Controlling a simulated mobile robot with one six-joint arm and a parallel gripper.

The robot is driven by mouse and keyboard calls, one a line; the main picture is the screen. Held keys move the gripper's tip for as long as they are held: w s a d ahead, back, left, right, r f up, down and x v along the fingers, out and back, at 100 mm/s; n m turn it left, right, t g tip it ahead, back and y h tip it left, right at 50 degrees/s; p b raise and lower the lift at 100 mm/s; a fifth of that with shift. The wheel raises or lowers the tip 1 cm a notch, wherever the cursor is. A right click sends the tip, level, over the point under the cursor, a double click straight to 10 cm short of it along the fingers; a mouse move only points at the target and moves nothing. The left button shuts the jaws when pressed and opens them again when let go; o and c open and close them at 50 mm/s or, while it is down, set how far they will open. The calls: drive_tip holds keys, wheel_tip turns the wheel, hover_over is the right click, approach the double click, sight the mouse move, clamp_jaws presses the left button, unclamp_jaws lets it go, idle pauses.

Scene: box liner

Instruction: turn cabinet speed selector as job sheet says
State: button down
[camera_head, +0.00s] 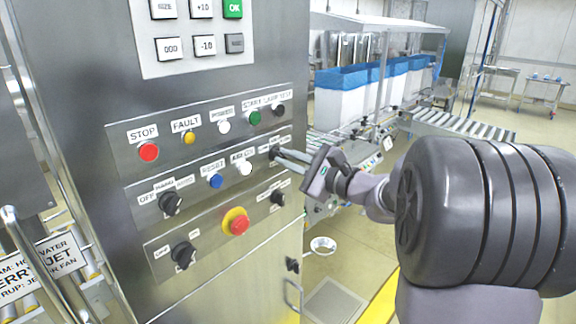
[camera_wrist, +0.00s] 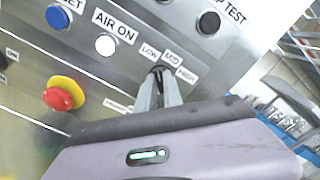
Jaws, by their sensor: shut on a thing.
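The speed selector (camera_wrist: 158,70) is a small dark knob on the steel cabinet front, with LOW, MID and HIGH labels around its top in the wrist view. My gripper (camera_wrist: 161,82) is shut on this knob, its two fingers reaching in from below. The fingers hide most of the knob, so I cannot tell which label it points to. In the head view my gripper (camera_head: 278,155) meets the selector at the right end of the middle control row. No job sheet can be made out.
Close by are a white AIR ON button (camera_wrist: 106,44), a blue RESET button (camera_wrist: 57,16), a black LAMP TEST button (camera_wrist: 208,22) and a red emergency stop (camera_head: 236,223) on a yellow ring. A roller conveyor (camera_head: 455,124) and blue-lined boxes (camera_head: 342,95) stand behind at right.

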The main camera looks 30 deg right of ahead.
idle(0.4)
drive_tip(key=c, duration=1.5)
unclamp_jaws()
drive_tip(key=p+v, duration=0.2)
drive_tip(key=v, duration=1.5)
drive_tip(key=shift+s, duration=0.2)
